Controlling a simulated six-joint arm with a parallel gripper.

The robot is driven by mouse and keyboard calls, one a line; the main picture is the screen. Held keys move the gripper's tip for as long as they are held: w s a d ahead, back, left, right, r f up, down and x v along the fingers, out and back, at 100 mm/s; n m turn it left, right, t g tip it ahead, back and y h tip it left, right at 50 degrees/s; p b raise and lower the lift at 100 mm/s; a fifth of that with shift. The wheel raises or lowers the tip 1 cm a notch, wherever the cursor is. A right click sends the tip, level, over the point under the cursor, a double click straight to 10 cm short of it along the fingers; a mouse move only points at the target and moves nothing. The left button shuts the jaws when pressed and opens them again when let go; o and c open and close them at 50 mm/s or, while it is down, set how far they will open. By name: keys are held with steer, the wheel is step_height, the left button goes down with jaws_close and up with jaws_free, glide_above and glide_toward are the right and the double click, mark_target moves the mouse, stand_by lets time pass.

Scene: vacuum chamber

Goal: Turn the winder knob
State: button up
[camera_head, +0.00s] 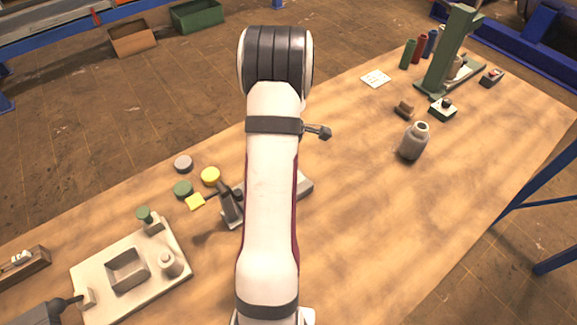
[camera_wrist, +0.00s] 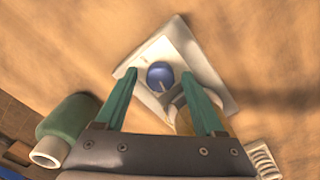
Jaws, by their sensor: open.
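In the wrist view, a round blue knob-like part (camera_wrist: 160,75) with a pale mark sits on a light, tilted-looking square plate (camera_wrist: 215,78). It appears between the two green fingers of my gripper (camera_wrist: 159,73). The fingers are apart with nothing held. Whether they touch the blue part or are above it, I cannot tell. A tan rounded part beside it is partly covered by the right finger. In the head view my arm hides the gripper and the blue part. A grey block (camera_head: 305,185) shows just right of my arm.
A green cylinder (camera_wrist: 68,130) is left of the gripper, and a white slatted piece (camera_wrist: 262,160) is right.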

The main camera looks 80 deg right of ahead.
jaws_close()
